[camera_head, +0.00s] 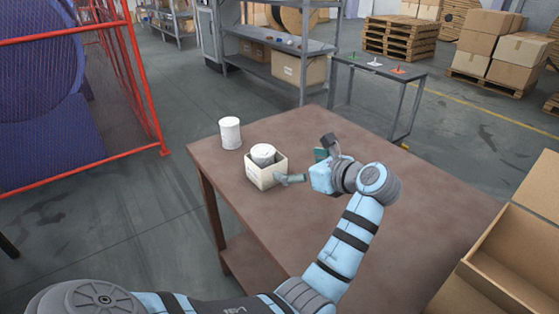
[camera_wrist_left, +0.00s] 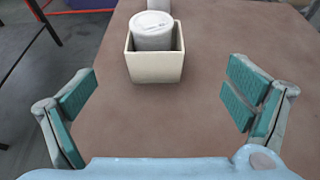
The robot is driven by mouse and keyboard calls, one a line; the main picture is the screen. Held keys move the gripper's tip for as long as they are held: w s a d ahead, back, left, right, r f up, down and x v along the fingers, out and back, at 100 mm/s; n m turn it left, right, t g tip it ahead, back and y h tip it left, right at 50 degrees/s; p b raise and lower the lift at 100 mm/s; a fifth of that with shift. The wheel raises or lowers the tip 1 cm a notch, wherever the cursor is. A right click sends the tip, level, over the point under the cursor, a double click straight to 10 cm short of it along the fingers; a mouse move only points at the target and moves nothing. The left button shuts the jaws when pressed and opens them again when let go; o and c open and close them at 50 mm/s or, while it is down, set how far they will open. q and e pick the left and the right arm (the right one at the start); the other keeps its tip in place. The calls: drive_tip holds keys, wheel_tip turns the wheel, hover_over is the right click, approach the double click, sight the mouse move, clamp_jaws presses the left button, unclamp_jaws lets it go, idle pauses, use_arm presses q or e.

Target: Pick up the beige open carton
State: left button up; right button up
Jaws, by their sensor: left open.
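The beige open carton (camera_head: 265,178) stands on the brown table (camera_head: 330,240), a white cylindrical container (camera_head: 263,151) sitting in it and rising above its rim. In the left wrist view the carton (camera_wrist_left: 155,68) is ahead of my fingers, a little left of centre, with the container (camera_wrist_left: 152,30) inside. My left gripper (camera_head: 307,163) is open and empty, just right of the carton in the head view. Its teal-padded fingers (camera_wrist_left: 160,95) are spread wider than the carton and do not touch it. My right gripper is not in view.
Another white container (camera_head: 230,133) stands on the table behind and left of the carton. An open cardboard box (camera_head: 520,255) is at the right. A red-framed mesh fence (camera_head: 145,85) is at the left. The tabletop around the carton is otherwise clear.

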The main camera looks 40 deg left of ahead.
sight(271, 161)
use_arm(q)
drive_tip(key=x, duration=0.4)
drive_tip(key=b+x, duration=0.1)
drive_tip(key=x, duration=0.3)
drive_tip(key=shift+s+a+r, duration=0.15)
drive_tip(key=shift+a+r, duration=0.05)
drive_tip(key=b+x, duration=0.1)
drive_tip(key=x, duration=0.4)
drive_tip(key=shift+s+a+f, duration=0.15)
drive_tip(key=shift+f, duration=0.15)
drive_tip(key=shift+a+f, duration=0.15)
drive_tip(key=shift+a, duration=0.25)
drive_tip(key=shift+d, duration=0.1)
drive_tip(key=shift+c, duration=1.2)
drive_tip(key=c, duration=1)
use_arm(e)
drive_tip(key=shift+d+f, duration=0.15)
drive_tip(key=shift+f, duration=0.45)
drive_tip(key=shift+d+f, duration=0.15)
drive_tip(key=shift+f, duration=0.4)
